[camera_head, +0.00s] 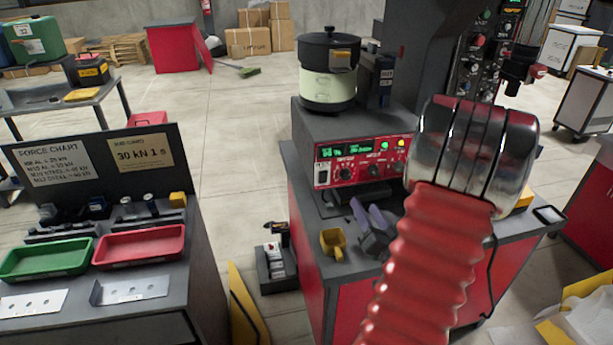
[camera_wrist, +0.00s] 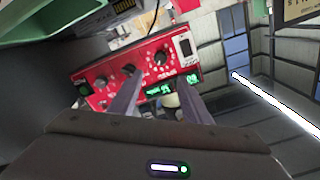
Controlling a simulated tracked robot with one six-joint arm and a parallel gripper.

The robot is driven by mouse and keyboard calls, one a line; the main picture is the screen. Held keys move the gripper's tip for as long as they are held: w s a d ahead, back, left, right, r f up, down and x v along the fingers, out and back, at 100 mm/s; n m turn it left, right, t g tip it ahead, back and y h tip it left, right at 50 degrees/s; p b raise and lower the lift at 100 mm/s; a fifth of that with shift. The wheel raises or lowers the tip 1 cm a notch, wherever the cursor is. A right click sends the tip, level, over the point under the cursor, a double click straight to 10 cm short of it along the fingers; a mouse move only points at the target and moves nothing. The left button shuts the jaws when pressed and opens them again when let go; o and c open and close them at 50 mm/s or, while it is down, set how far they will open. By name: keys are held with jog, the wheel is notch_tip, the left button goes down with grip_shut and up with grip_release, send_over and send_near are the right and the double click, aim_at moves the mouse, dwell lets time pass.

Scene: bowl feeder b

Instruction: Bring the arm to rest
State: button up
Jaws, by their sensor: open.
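My arm rises in the head view as a red ribbed sleeve with a shiny metal joint and bends over the red workstation. My gripper (camera_head: 373,224) shows partly behind the sleeve, its two purple-grey fingers low in front of the red control panel (camera_head: 360,162). In the wrist view my gripper (camera_wrist: 158,98) is open, its fingers apart with nothing held between them. The control panel (camera_wrist: 130,67) appears tilted beyond the fingertips there, with knobs and green displays. The sleeve hides the rest of the wrist.
A yellow cup-like part (camera_head: 333,243) stands on the workstation beside the fingers. A pale green pot (camera_head: 328,85) sits above the panel. A bench at left holds a green tray (camera_head: 47,258) and a red tray (camera_head: 139,246). Open floor (camera_head: 225,165) lies between bench and workstation.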

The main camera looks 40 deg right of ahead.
jog(key=w+a+r+n+g+y, duration=0.2)
jog(key=w+a+r+n+g, duration=0.15)
jog(key=w+a, duration=0.4)
jog(key=w+a+r+n+g+y, duration=0.1)
jog(key=w+a+r+n+g, duration=0.2)
jog(key=a, duration=0.6)
jog(key=s+a+r+n+g+y, duration=0.1)
jog(key=s+a, duration=0.3)
jog(key=a, duration=0.4)
jog(key=s+a+r+n+g+y, duration=0.1)
jog(key=s+a+n+y, duration=0.1)
jog(key=a, duration=0.7)
jog(key=s+a+r+n+g+y, duration=0.1)
jog(key=s+a+n+y, duration=0.1)
jog(key=s+a, duration=0.4)
jog(key=a+y, duration=0.1)
jog(key=a, duration=0.2)
jog(key=shift+s+a+r+n, duration=0.15)
jog(key=shift+r+n, duration=0.2)
jog(key=shift+r, duration=0.05)
jog(key=shift+c, duration=0.5)
